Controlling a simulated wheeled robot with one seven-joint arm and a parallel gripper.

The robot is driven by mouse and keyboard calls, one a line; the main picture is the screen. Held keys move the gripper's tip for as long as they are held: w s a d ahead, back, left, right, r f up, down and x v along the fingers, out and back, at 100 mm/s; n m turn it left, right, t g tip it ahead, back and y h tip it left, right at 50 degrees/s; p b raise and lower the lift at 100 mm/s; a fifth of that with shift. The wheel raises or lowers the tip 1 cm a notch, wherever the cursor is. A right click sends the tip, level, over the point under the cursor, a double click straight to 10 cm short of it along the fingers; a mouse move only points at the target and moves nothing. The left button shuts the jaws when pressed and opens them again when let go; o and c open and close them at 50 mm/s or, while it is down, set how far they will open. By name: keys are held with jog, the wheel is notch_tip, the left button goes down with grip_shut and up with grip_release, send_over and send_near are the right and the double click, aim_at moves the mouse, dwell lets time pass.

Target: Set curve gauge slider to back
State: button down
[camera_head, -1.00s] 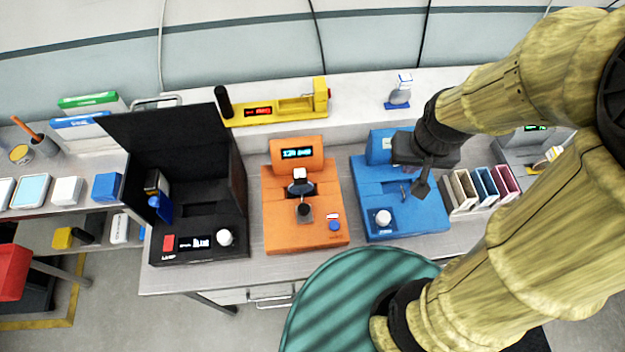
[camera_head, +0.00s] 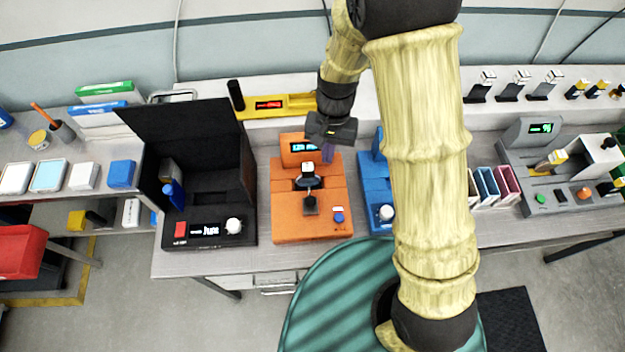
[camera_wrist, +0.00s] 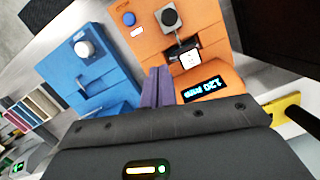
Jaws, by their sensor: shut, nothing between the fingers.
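The orange module (camera_head: 282,222) stands at the middle of the bench. Its raised display (camera_wrist: 205,90) reads what looks like 120 mm. A black knob (camera_wrist: 170,17) on a dark square base sits toward its front, and a white-topped block (camera_wrist: 189,58) stands on a dark bracket nearer the display. I cannot read any label naming the curve gauge, so I cannot tell which part is its slider. My gripper (camera_head: 328,150) is shut and empty, just right of the orange display. In the wrist view its purple fingers (camera_wrist: 155,88) lie between the orange and blue modules.
The blue module (camera_head: 374,192) is close on the right, partly hidden by my arm. A black module (camera_head: 205,215) with a tall raised lid (camera_head: 180,125) stands left. A yellow device (camera_head: 275,112) lies behind. Colored holders (camera_head: 487,187) stand further right.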

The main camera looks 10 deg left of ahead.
aim_at(310, 204)
jog(key=a, duration=0.1)
jog(key=a+f, duration=0.1)
jog(key=a, duration=0.1)
jog(key=shift+s+f+g, duration=0.3)
jog(key=shift+s+f, duration=0.05)
jog(key=shift+f, duration=0.05)
jog(key=shift+f, duration=0.1)
jog(key=p+x, duration=0.3)
jog(key=x, duration=0.6)
jog(key=shift+s+d+f, duration=0.1)
jog(key=shift+f, duration=0.3)
